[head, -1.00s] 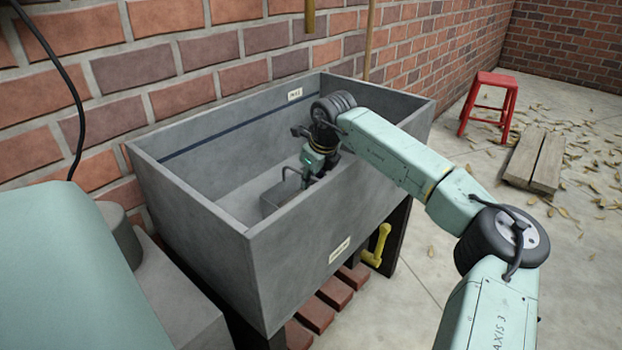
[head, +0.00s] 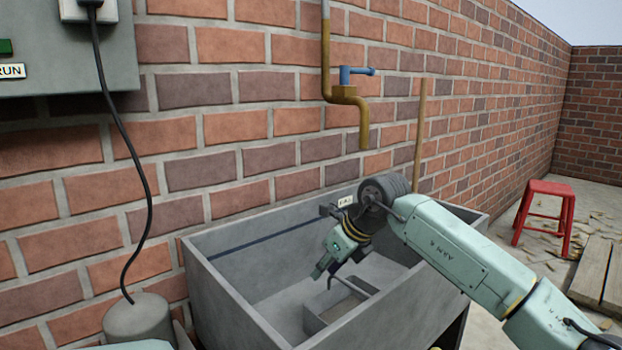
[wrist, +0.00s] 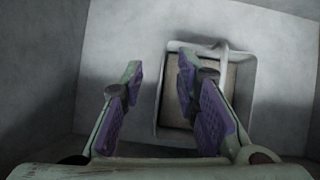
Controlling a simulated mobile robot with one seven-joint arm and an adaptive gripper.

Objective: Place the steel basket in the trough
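The steel basket (head: 313,319) sits on the floor of the grey trough (head: 400,309), near its front wall, and looks upright. Its raised bar handle (head: 350,286) shows above its rim. In the wrist view the basket (wrist: 243,98) is a light-rimmed box with a brownish inside. My gripper (head: 322,268) reaches down into the trough, just left of the handle. In the wrist view my gripper (wrist: 161,68) has its purple-padded fingers spread with nothing between them. The right finger covers part of the basket.
A brass tap (head: 347,97) with a blue handle hangs over the trough's back side. A wooden pole (head: 419,135) leans on the brick wall. A red stool (head: 545,212) and planks (head: 597,265) stand off to the right.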

